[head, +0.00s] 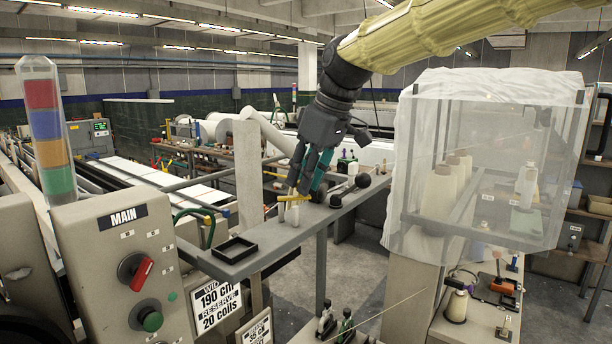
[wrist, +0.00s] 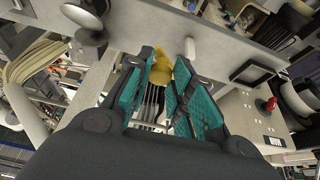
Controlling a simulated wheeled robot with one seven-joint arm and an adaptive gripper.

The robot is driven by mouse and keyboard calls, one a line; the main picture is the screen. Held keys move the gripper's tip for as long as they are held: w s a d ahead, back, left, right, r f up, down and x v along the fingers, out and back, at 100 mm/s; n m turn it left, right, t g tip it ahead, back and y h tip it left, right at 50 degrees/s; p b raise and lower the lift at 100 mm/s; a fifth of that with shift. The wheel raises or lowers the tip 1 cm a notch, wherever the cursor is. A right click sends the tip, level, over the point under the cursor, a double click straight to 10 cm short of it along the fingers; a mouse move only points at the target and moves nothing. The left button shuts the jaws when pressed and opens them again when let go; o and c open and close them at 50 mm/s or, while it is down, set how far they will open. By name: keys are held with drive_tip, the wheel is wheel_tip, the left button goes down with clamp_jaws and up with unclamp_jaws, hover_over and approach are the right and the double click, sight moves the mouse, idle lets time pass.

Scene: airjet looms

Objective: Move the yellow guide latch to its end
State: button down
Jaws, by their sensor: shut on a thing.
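The yellow guide latch (head: 292,198) is a small yellow bar above the grey shelf, on a pale post. In the wrist view the yellow latch (wrist: 162,70) shows between the tips of my teal-padded fingers. My gripper (head: 305,186) points down at the shelf and is shut on the latch; it also fills the middle of the wrist view (wrist: 168,75). The fingers hide part of the latch, and its exact contact with the pads is hard to see.
The long grey shelf (head: 262,240) carries a black open tray (head: 235,249) at its near end and dark round knobs (head: 362,180) right of my gripper. A control panel marked MAIN (head: 122,218) stands left. A plastic-wrapped frame (head: 470,150) stands right.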

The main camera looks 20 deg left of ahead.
drive_tip(key=shift+w+a+n+g, duration=0.3)
drive_tip(key=shift+w+n+g, duration=0.15)
drive_tip(key=shift+n, duration=0.65)
drive_tip(key=shift+w+a+n+g, duration=0.25)
drive_tip(key=shift+w+n+g, duration=0.15)
drive_tip(key=shift+n, duration=0.7)
drive_tip(key=shift+w+a+n+g, duration=0.3)
drive_tip(key=shift+a+n+g, duration=0.15)
drive_tip(key=shift+n, duration=0.65)
drive_tip(key=shift+w+a+n+g, duration=0.3)
drive_tip(key=shift+a+n+g, duration=0.1)
drive_tip(key=shift+n, duration=0.7)
drive_tip(key=shift+r, duration=0.1)
drive_tip(key=c, duration=1.2)
unclamp_jaws()
drive_tip(key=shift+s+a, duration=0.1)
drive_tip(key=shift+d+r, duration=0.2)
drive_tip(key=shift+d, duration=0.05)
drive_tip(key=v, duration=1.1)
drive_tip(key=shift+r, duration=0.25)
